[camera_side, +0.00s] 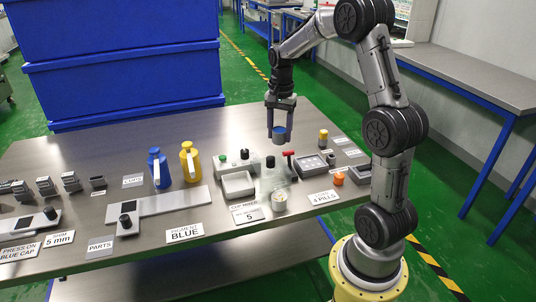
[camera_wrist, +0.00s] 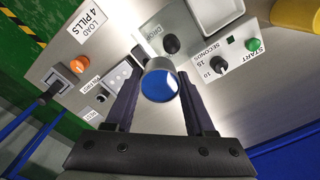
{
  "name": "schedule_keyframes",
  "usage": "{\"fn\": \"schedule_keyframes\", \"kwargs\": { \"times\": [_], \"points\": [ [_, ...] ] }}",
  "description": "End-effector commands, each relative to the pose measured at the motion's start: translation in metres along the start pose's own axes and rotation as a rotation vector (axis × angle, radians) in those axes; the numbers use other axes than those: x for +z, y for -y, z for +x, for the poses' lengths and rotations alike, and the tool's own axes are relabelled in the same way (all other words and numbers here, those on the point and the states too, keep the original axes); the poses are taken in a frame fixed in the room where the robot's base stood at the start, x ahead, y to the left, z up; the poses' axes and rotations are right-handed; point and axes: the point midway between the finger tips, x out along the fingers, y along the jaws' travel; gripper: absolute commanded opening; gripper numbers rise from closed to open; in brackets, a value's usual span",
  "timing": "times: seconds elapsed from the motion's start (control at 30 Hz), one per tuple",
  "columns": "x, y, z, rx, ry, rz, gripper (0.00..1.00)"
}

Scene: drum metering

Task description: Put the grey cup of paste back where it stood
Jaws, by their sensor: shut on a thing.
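The grey cup (camera_wrist: 158,68) holds blue paste (camera_wrist: 158,87), seen from above in the wrist view. My gripper (camera_wrist: 160,92) is shut on it, with one dark finger on each side. In the side view my gripper (camera_side: 280,130) points down and holds the cup (camera_side: 279,136) above the back middle of the bench, clear of the surface. The spot where the cup stood is not marked in a way that I can tell. A small sign that seems to read CUPS (camera_side: 132,181) stands left of the blue bottle.
Blue (camera_side: 158,170) and yellow (camera_side: 190,162) bottles stand left of the gripper.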

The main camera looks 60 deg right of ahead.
Motion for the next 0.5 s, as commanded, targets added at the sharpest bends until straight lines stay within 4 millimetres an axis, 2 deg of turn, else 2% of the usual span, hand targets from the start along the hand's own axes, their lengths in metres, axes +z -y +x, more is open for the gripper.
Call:
{"fn": "schedule_keyframes", "kwargs": {
  "times": [0.03,0.1,0.23,0.5],
  "points": [
    [-0.011,-0.004,0.004,0.004,0.003,0.028,0.00],
    [-0.020,-0.009,0.007,0.009,0.007,0.052,0.00],
    [-0.030,-0.009,0.015,0.016,0.013,0.071,0.00],
    [-0.066,0.028,0.039,0.015,0.012,0.072,0.00]
  ]
}}
